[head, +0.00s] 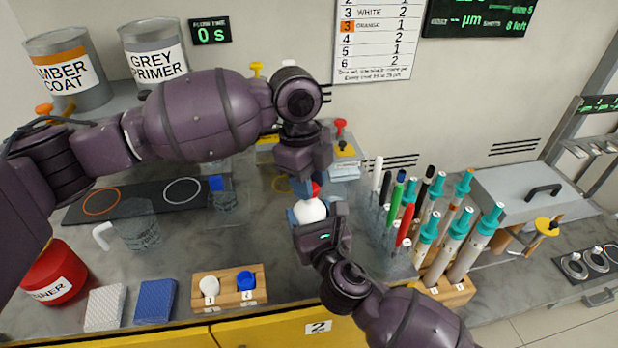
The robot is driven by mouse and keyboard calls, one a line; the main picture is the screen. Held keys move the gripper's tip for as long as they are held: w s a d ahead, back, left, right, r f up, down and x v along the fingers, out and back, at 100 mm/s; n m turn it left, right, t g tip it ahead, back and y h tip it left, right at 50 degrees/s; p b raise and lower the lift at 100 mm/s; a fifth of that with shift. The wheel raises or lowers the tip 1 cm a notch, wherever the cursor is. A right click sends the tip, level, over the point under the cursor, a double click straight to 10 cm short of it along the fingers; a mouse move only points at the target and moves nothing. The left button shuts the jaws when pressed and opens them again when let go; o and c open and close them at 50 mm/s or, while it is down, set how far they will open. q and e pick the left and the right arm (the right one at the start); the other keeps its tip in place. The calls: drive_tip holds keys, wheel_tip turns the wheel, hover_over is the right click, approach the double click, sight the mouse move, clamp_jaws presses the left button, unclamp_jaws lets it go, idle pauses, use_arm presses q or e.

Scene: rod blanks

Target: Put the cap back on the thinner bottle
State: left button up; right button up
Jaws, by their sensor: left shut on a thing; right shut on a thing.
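A white rounded bottle (311,211) is held in my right gripper (308,216), which comes up from the lower right. No label shows on it. My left gripper (305,188) points down from above and is shut on a small red cap (316,188). The cap is directly over the bottle's top, very close to it. I cannot tell whether the cap touches or sits on the neck, because the fingers hide the join. A red can (55,275) at the left has a label partly reading "NNER".
Pens and teal-topped tubes (455,240) stand close on the right. A wooden block (228,287) with white and blue pieces is at the front. A clear jug (138,230) stands left, paint cans (153,50) behind. Some counter between jug and bottle is clear.

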use_arm(q)
drive_tip(key=m, duration=0.6)
drive_tip(key=shift+g+y, duration=0.3)
drive_tip(key=m+y, duration=0.1)
drive_tip(key=m, duration=0.5)
drive_tip(key=shift+d, duration=0.1)
drive_tip(key=m, duration=0.5)
drive_tip(key=shift+m+y, duration=0.3)
drive_tip(key=shift+y, duration=0.1)
drive_tip(key=m, duration=0.5)
drive_tip(key=shift+y, duration=0.3)
drive_tip(key=o, duration=0.9)
drive_tip(key=shift+r, duration=2.25)
